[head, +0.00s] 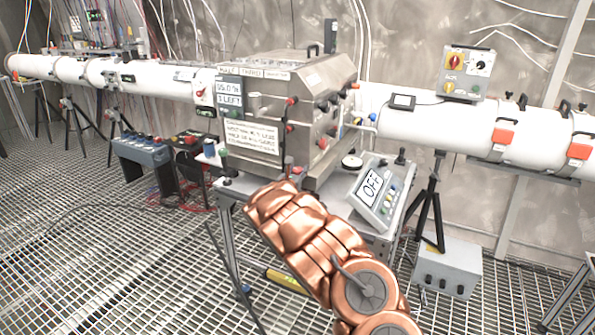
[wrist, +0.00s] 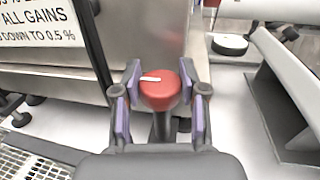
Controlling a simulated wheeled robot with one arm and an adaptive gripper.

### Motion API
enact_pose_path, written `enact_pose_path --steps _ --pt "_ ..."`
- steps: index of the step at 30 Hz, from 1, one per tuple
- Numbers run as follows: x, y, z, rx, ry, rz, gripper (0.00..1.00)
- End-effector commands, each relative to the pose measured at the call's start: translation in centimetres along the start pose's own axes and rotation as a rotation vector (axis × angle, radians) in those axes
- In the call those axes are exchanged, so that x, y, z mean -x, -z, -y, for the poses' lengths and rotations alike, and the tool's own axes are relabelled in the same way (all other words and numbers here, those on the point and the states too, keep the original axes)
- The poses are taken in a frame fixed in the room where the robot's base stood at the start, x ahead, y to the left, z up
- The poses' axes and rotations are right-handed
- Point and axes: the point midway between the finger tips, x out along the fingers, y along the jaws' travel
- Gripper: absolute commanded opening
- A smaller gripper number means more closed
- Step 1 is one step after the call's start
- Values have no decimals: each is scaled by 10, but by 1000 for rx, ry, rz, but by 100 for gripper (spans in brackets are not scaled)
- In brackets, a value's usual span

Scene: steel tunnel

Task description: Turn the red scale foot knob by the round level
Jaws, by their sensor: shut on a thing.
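The red knob (wrist: 160,92), with a white line on its top, stands on a dark stem beside the metal housing in the wrist view. My gripper (wrist: 161,98) is shut on it, one purple-padded finger on each side. In the head view my copper arm reaches to the table's front left and hides most of the gripper and knob.
A tilted display reading OFF (head: 372,189) stands on the table right of my arm. The steel housing (head: 285,100) with signs and knobs rises close behind the gripper. A long white pipe (head: 450,125) runs along the wall. Grating floor lies open at front left.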

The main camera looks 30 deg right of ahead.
Motion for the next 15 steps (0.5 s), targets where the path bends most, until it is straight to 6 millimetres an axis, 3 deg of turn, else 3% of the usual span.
enact_pose_path --steps 3,15 --pt "0 0 1 -1 1 0 7" --pt "0 1 -2 -6 69 -2 7"
